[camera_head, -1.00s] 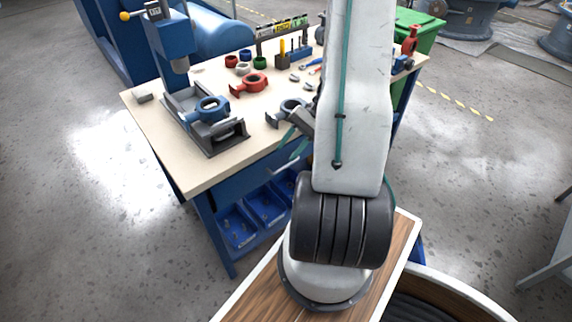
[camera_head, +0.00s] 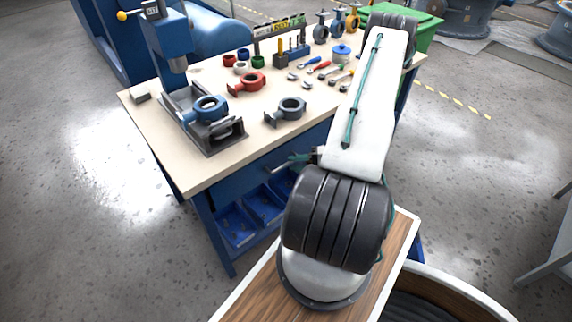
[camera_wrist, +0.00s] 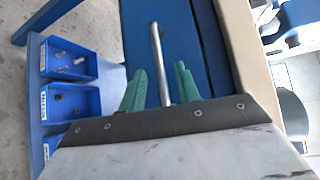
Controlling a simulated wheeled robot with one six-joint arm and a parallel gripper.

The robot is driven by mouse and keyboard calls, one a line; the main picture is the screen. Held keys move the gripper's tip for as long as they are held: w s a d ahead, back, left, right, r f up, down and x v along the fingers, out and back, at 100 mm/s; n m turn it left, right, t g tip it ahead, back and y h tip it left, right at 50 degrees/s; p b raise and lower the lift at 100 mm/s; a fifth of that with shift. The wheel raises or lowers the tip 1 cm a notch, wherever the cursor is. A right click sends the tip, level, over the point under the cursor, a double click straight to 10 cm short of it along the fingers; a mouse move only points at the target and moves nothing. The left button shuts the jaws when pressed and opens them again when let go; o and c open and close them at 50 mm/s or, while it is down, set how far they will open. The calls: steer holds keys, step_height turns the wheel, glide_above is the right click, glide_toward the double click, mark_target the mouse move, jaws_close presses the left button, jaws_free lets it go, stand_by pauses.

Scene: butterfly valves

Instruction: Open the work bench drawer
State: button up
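The work bench (camera_head: 170,160) has a pale top and a blue front, seen in the head view. Its blue drawer front (camera_wrist: 190,35) fills the upper middle of the wrist view. A metal bar handle (camera_wrist: 156,45) runs along the drawer front. My gripper (camera_wrist: 159,82) has two green fingers, one on each side of the handle's near end, with visible gaps, so it looks open around the bar. In the head view my gripper (camera_head: 302,158) is small and partly hidden by my arm, just below the bench top's front edge.
Blue open bins (camera_head: 237,225) with small parts sit on a shelf under the drawer; they also show in the wrist view (camera_wrist: 68,60). The bench top holds a blue press (camera_head: 172,45), a grey valve body (camera_head: 290,108), a red one (camera_head: 250,82) and several tools.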

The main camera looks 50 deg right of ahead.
mark_target(286, 163)
steer(key=x, duration=0.4)
